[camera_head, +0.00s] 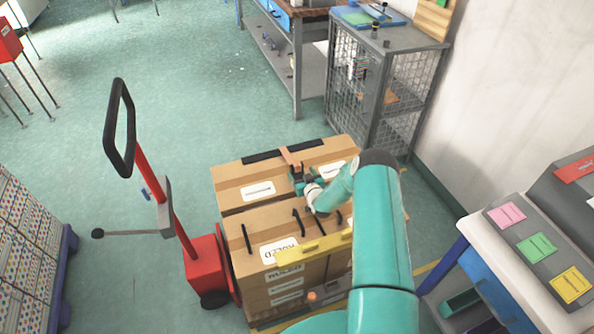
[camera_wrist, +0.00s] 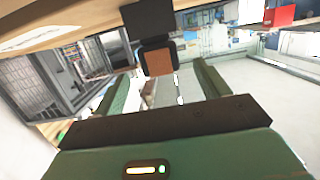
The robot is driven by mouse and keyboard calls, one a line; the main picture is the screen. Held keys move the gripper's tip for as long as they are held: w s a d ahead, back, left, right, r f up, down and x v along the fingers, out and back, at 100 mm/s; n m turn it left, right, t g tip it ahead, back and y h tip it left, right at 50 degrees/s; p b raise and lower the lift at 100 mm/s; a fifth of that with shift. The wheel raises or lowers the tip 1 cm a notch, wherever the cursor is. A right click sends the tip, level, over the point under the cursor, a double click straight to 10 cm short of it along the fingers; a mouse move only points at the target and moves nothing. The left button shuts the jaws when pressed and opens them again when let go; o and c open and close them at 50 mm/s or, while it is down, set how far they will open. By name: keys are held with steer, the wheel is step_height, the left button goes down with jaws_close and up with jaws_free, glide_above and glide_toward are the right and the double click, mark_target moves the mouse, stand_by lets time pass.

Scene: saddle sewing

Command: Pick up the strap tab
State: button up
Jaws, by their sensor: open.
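The strap tab shows in the wrist view as a brown-orange piece (camera_wrist: 159,61) with a black edge, joined to a black strap (camera_wrist: 148,20). In the head view a small orange-brown piece (camera_head: 290,155), likely the same tab, lies between dark strap lengths on top of the rear cardboard box (camera_head: 231,180). My gripper (camera_head: 299,179) is just in front of it, over the boxes. In the wrist view my gripper (camera_wrist: 160,84) is open, its two green fingers wide apart. The tab appears between the fingers' lines and beyond their tips; I see no contact. My arm hides part of the boxes' right side.
A front box (camera_head: 240,215) with black straps and a yellow bar (camera_head: 315,246) stands below my gripper. A red hand truck (camera_head: 203,262) stands left of the stack. A mesh cabinet (camera_head: 352,85) is behind; a table (camera_head: 500,255) is at right. Floor at left is mostly clear.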

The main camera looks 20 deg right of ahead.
mark_target(298, 167)
steer(key=shift+w+f, duration=0.15)
steer(key=shift+w, duration=1.2)
steer(key=shift+w+f, duration=0.15)
steer(key=shift+w, duration=1.2)
steer(key=c, duration=1.2)
steer(key=shift+r, duration=0.15)
